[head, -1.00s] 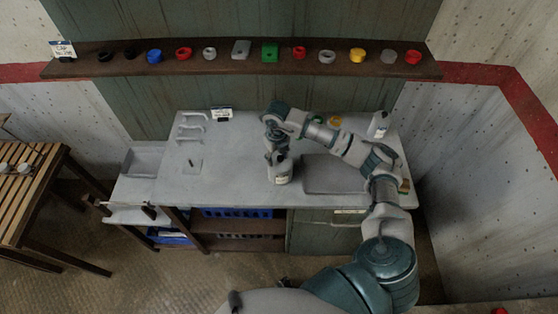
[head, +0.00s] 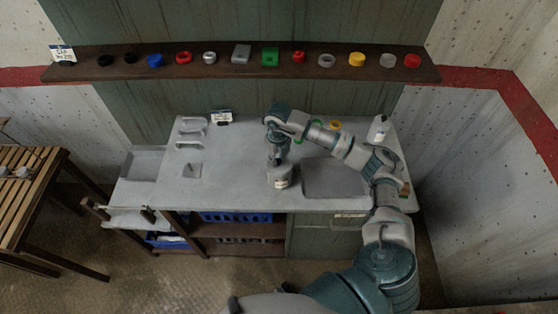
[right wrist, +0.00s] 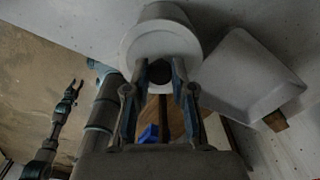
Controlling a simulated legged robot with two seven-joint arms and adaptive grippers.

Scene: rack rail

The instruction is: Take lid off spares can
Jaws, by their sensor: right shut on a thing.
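The spares can (head: 281,178) is a pale grey round can with a small label, standing upright near the middle front of the grey bench top (head: 232,160). My right gripper (head: 277,161) points down at the top of the can. In the right wrist view the can (right wrist: 160,25) shows a round pale end, and the fingers of my right gripper (right wrist: 162,75) are shut on its lid around a dark middle part. I cannot tell whether the lid is apart from the can. My left gripper (right wrist: 72,92) shows small at the left of that view, its fingers apart and empty.
A grey mat or tray (head: 335,178) lies right of the can. A white bottle (head: 378,129) stands at the back right. Pale handles (head: 190,133) and a small square plate (head: 192,171) lie on the left. A shelf (head: 220,70) above holds several coloured caps.

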